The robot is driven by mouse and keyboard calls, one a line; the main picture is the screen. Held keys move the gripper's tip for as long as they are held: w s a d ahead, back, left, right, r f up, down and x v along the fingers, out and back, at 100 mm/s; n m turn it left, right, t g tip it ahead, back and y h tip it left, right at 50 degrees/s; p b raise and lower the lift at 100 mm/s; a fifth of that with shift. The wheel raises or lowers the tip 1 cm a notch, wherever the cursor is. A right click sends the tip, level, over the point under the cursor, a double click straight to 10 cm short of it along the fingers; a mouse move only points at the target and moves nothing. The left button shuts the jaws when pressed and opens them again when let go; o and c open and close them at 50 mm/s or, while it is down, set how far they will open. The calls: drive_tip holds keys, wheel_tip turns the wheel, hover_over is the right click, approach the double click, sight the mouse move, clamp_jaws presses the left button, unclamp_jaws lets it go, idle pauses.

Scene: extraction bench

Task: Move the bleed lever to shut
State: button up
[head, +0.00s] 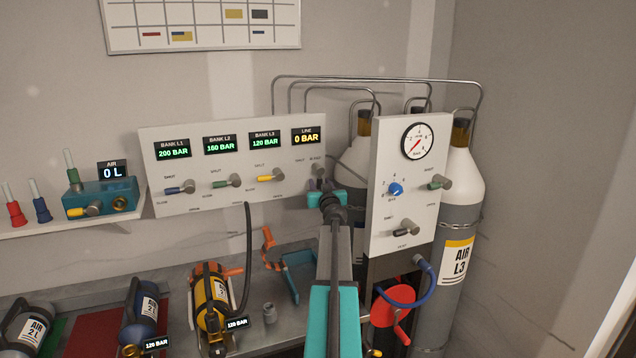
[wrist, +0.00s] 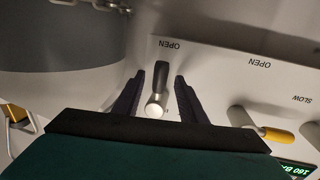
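The bleed lever is at the right end of the white panel in the head view, largely hidden by my gripper (head: 320,186); its silver hub (head: 317,169) shows. In the wrist view, which is upside down, the bleed lever (wrist: 160,84) has a dark handle and a silver hub. Its handle points at the OPEN label (wrist: 169,44). My gripper (wrist: 160,77) is open, with one dark finger on each side of the lever. A gap shows on both sides, and I see no contact.
The neighbouring yellow lever (wrist: 276,134) is close beside my gripper; it also shows in the head view (head: 265,178). The white gauge panel (head: 385,235) stands right of my arm. Metal pipes (head: 380,79) and tall cylinders (head: 461,180) are behind. Small cylinders (head: 212,296) lie on the bench below.

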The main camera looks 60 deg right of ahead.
drive_tip(key=shift+x, duration=0.9)
drive_tip(key=shift+c, duration=0.3)
